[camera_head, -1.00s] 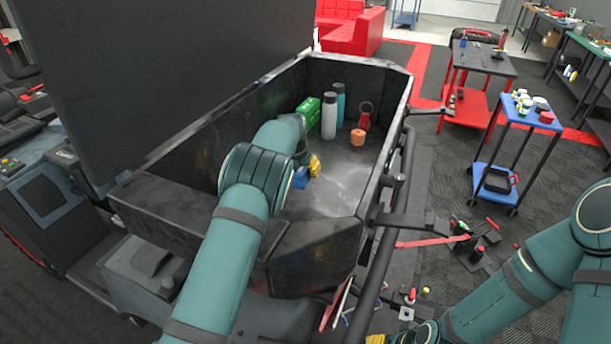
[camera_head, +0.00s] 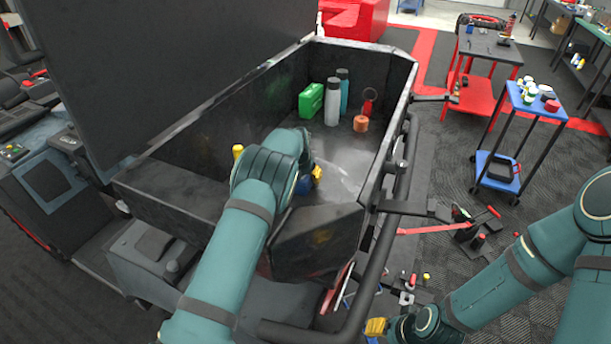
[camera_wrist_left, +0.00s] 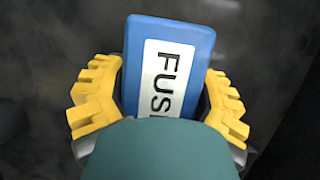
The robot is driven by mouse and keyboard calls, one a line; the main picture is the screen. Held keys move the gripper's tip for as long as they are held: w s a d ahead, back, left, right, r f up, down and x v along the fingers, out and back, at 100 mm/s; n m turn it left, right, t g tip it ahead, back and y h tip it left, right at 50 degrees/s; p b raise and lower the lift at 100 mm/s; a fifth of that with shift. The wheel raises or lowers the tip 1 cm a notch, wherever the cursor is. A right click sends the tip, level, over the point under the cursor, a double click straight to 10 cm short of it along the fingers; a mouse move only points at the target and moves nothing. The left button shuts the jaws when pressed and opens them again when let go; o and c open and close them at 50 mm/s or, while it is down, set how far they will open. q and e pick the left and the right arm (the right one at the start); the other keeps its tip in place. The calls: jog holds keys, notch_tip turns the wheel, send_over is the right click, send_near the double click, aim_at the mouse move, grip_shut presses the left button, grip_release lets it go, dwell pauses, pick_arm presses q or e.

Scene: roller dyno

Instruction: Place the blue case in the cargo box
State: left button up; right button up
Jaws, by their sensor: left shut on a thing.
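The blue case (camera_wrist_left: 185,40), with a white label reading "FUS" and a cut-off letter, lies between the yellow fingers of my left gripper (camera_wrist_left: 161,100), which is shut on it. In the head view a corner of the blue case (camera_head: 304,186) shows beside my left wrist, inside the outline of the dark cargo box (camera_head: 345,205). My wrist hides the rest. I cannot tell whether the case touches the box floor. My right gripper (camera_head: 377,327) shows only its yellow tip at the bottom edge; its opening is hidden.
A green case (camera_head: 311,101), a white bottle (camera_head: 332,102), a teal bottle (camera_head: 344,90), an orange item (camera_head: 361,123) and a red item (camera_head: 369,98) stand at the box's far end. Bare floor lies nearer. A dark bar (camera_head: 385,265) runs along its right side.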

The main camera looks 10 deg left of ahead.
pick_arm(q)
jog(key=o, duration=1.4)
jog(key=shift+f, duration=0.1)
jog(key=shift+r, duration=0.35)
jog(key=v, duration=1.1)
jog(key=shift+s+r, duration=0.15)
jog(key=shift+r, duration=0.15)
